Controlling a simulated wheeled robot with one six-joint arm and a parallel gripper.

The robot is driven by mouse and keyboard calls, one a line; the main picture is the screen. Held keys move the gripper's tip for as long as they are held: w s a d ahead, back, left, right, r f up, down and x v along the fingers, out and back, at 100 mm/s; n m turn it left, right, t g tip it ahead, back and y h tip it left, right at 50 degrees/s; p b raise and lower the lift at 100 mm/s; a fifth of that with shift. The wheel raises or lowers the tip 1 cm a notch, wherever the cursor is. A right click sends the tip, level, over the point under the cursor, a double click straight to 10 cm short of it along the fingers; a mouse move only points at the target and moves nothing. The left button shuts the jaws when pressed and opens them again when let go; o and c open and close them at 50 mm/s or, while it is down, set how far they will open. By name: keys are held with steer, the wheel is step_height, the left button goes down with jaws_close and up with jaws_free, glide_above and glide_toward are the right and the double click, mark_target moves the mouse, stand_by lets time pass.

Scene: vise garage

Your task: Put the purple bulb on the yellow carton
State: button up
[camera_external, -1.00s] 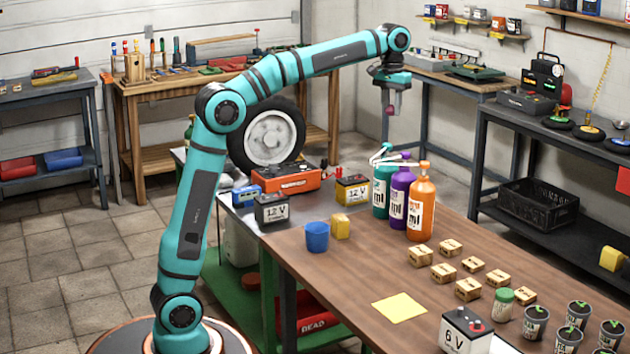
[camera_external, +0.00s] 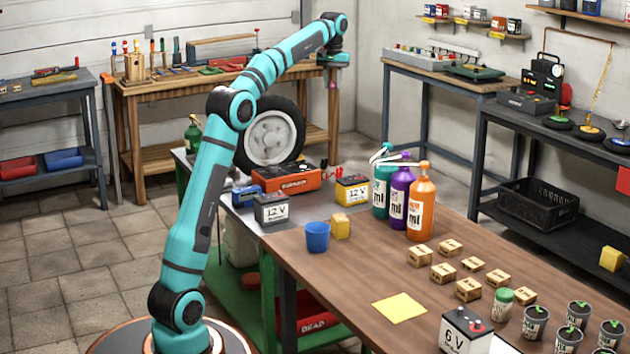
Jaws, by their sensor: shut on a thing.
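My gripper (camera_external: 332,76) is raised at the upper middle, in front of the back wall, well above the bench. It is shut on a small purple bulb (camera_external: 332,86), which hangs below the fingers, clear of everything. A small yellow block (camera_external: 342,226), which may be the yellow carton, stands on the near bench right beside a blue cup (camera_external: 317,237). Another yellow block (camera_external: 612,259) is at the far right edge. I cannot tell for sure which one is the carton. My gripper is far from both.
Teal, purple and orange bottles (camera_external: 421,206) stand tall on the bench. Batteries (camera_external: 272,209), an orange charger (camera_external: 290,178) and a tyre (camera_external: 270,137) are at its far end. Several tan boxes (camera_external: 468,290) and pots sit right. A flat yellow sheet (camera_external: 399,307) lies in front.

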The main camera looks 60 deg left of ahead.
steer(key=s+a+n, duration=0.1)
steer(key=s+a, duration=0.2)
steer(key=a, duration=0.4)
steer(key=s+a+f+n, duration=0.1)
steer(key=s+a, duration=0.2)
steer(key=a, duration=0.5)
steer(key=s+a, duration=0.3)
steer(key=a, duration=0.5)
steer(key=shift+s+a+f+n, duration=0.1)
steer(key=shift+a+f+n, duration=0.1)
steer(key=shift+n, duration=0.2)
steer(key=s+a+f+n, duration=0.3)
steer(key=s+a, duration=1.3)
steer(key=a, duration=0.3)
step_height(320, 180, down, 20)
steer(key=shift+s+r, duration=0.1)
steer(key=o, duration=0.9)
steer(key=shift+o, duration=0.2)
step_height(320, 180, up, 12)
